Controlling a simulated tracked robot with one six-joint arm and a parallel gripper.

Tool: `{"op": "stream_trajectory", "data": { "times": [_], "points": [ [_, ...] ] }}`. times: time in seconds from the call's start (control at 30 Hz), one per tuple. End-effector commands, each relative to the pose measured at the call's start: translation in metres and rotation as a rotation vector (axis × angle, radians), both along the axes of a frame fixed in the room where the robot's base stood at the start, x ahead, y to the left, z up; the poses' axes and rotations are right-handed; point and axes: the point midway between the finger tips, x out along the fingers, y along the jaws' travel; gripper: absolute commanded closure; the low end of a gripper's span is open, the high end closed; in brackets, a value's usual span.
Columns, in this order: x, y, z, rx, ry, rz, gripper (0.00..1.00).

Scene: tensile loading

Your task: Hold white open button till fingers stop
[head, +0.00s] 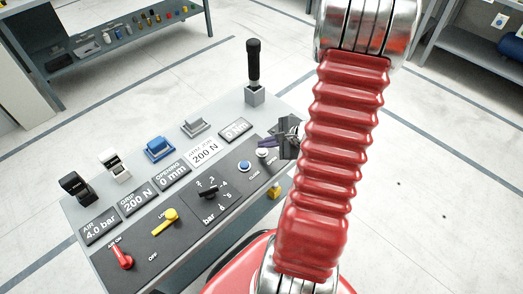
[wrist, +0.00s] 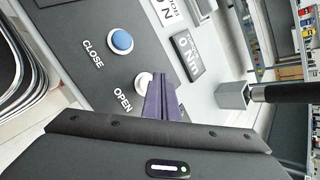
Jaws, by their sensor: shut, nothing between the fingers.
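The white button (wrist: 143,79) beside the word OPEN shows in the wrist view, partly covered by my gripper's purple fingers (wrist: 160,78). The fingers are shut together with nothing between them, their tips at the button's right edge. I cannot tell whether they press it. In the head view the white button (head: 262,153) is just below the purple fingertips (head: 263,144). The blue button (wrist: 121,41) beside the word CLOSE sits next to it, and also shows in the head view (head: 245,165). The opening display (head: 172,175) reads 0 mm.
The console (head: 140,243) also carries a red lever (head: 121,258), a yellow lever (head: 166,222), a black pressure knob (head: 208,192), several rocker switches and a black upright joystick (head: 253,65). In the wrist view the joystick (wrist: 285,92) stands right of my fingers.

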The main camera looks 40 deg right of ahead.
Motion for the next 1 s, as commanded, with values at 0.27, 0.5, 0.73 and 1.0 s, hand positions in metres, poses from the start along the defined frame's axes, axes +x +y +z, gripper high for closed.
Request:
{"op": "stream_trajectory", "data": {
  "times": [0.27, 0.5, 0.73, 1.0],
  "points": [
    [-0.0001, -0.0002, 0.0000, 0.000, 0.000, 0.000, 1.00],
    [-0.0001, -0.0002, 0.0000, 0.000, 0.000, 0.000, 1.00],
    [-0.0002, -0.0002, -0.0023, 0.001, 0.000, -0.001, 1.00],
    [-0.0003, -0.0003, -0.0076, 0.000, 0.000, 0.000, 1.00]
  ]
}}
